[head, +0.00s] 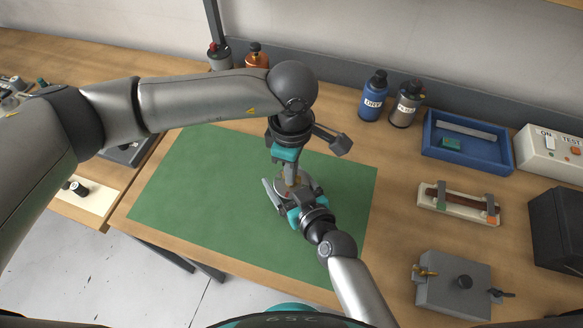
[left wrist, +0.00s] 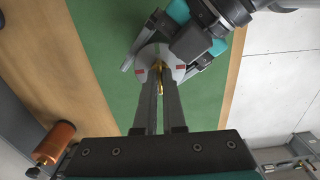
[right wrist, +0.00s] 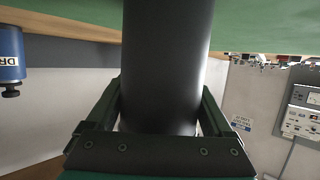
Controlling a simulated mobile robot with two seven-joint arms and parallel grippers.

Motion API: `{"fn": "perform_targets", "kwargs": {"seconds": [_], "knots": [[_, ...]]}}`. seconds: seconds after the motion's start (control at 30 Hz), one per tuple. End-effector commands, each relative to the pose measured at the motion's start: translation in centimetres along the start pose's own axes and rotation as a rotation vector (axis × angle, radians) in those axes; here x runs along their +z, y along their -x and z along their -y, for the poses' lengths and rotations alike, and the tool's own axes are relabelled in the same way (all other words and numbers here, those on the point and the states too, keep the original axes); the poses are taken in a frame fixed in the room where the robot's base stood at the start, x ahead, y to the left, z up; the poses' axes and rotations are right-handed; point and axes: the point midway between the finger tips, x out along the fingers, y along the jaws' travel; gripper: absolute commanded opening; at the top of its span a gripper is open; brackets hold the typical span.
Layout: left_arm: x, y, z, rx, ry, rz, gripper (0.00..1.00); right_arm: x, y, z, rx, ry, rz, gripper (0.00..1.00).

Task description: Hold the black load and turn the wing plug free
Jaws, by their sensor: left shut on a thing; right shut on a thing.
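The black load shows as a thick dark cylinder (right wrist: 165,65) filling the middle of the right wrist view. My right gripper (head: 288,193) is shut around its sides, over the green mat (head: 200,195). The load's pale grey end face (left wrist: 147,57), with red marks, shows in the left wrist view. The brass wing plug (left wrist: 160,68) stands at the middle of that face. My left gripper (head: 291,178) comes from above and is shut on the plug, its fingers (left wrist: 160,85) hiding much of it. Whether the plug is still seated, I cannot tell.
At the back stand a blue bottle (head: 374,98), a grey bottle (head: 407,104) and an orange one (head: 257,57). To the right are a blue tray (head: 435,154), a rod holder (head: 448,209), a white switch box (head: 549,160) and a grey box (head: 445,290). The mat's left part is clear.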

Motion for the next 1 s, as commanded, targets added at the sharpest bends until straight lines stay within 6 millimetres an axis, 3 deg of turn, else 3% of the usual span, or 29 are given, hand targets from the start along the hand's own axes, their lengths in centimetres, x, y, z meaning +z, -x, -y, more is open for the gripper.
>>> {"fn": "perform_targets", "kwargs": {"seconds": [0.57, 0.6, 0.83, 1.0], "knots": [[-0.11, 0.09, -0.06, 0.001, 0.035, -0.003, 0.0, 0.19, 0.05, -0.14, 0.002, 0.0, 0.004, 0.0], [-0.11, 0.09, -0.06, 0.001, 0.035, -0.003, 0.09, 0.19, 0.05, -0.14, 0.002, 0.0, 0.004, 0.0], [-0.06, 0.04, -0.03, 0.0, 0.034, -0.001, 0.35, 0.19, 0.05, -0.11, 0.002, 0.001, 0.004, 0.0], [-0.03, 0.02, -0.01, 0.0, 0.033, -0.001, 0.38, 0.19, 0.05, -0.09, 0.001, 0.001, 0.004, 0.0]]}}
